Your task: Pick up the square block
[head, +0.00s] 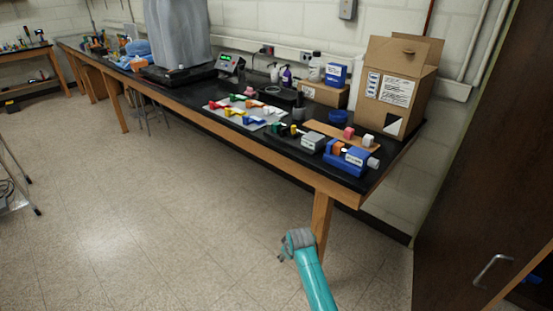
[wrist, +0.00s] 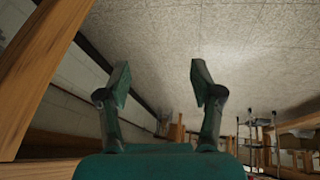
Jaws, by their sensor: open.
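My gripper (wrist: 160,82) shows in the wrist view with its two teal fingers wide apart and nothing between them. In the head view my gripper (head: 284,252) is low, in front of the bench's near wooden leg and well below the bench top. Two small block-like pieces stand near the bench's right end: a pinkish-red one (head: 348,133) and a white one (head: 368,141). I cannot tell which one is the square block. Neither shows in the wrist view, and my gripper is far from both.
The black bench top (head: 275,142) has a wooden edge. A blue device (head: 345,158) stands at its front right, with a grey box (head: 313,142) beside it. A cardboard box (head: 398,85) stands behind. A white sheet (head: 236,123) bears several coloured pieces. The floor (head: 150,210) is clear.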

